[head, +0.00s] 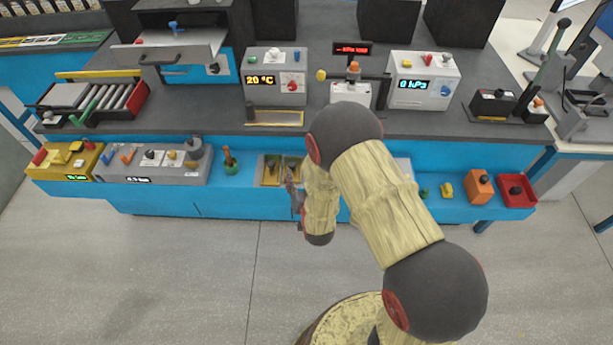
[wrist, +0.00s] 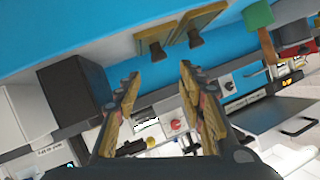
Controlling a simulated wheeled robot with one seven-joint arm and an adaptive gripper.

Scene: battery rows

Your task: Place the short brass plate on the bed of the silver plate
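Two brass plates with dark knobs stand side by side in a grey tray (head: 261,160) on the blue front ledge. The left one (head: 270,172) is clear in the head view; the right one (head: 292,166) is partly behind my gripper. The wrist view shows both, one nearer its left (wrist: 151,38) and a longer-looking one at its right (wrist: 208,18). My gripper (wrist: 160,72) is open and empty, its fingers short of the plates and apart from them. In the head view my gripper (head: 294,190) is beside the tray, partly hidden by my arm. I cannot clearly tell which surface is the silver plate; a flat silver one (head: 185,43) is at the back left.
Behind are the 20 °C box (head: 275,78) and the 0 kPa box (head: 424,82). An orange block (head: 480,187) and red tray (head: 516,192) are right. Floor in front is clear.

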